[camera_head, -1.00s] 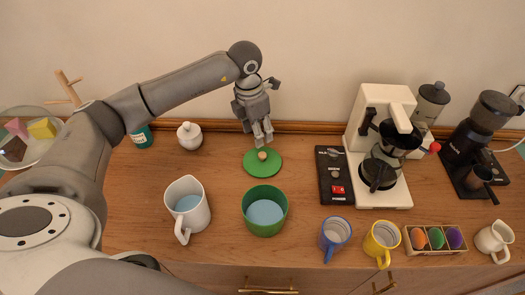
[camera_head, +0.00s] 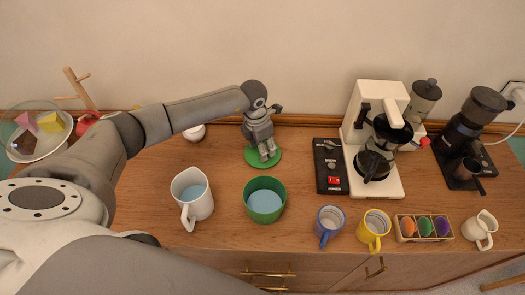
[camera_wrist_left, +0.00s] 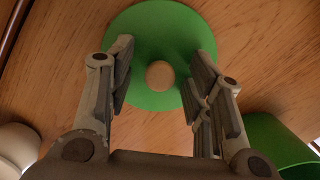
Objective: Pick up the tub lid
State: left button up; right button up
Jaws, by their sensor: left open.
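The tub lid (camera_head: 251,160) is a flat green disc lying on the wooden counter, behind the green tub (camera_head: 265,205). In the left wrist view the lid (camera_wrist_left: 160,25) shows its round light-wood knob (camera_wrist_left: 160,75). My left gripper (camera_head: 267,157) is over the lid and hides much of it in the head view. In the wrist view its two fingers (camera_wrist_left: 160,88) are open, one on each side of the knob, with a gap on both sides. The tub holds something light blue. My right gripper is not in view.
A white pitcher (camera_head: 191,199) stands left of the tub. A black panel with a red switch (camera_head: 330,167) and a white coffee maker (camera_head: 374,140) stand to the right. Blue (camera_head: 329,226) and yellow (camera_head: 373,230) mugs are near the front edge. A white pot is partly hidden behind my arm.

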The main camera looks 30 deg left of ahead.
pick_arm(q)
jog(key=shift+c, duration=1.2)
grip_shut()
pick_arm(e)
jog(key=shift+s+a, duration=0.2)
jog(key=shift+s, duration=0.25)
pick_arm(q)
jog(key=shift+r, duration=0.1)
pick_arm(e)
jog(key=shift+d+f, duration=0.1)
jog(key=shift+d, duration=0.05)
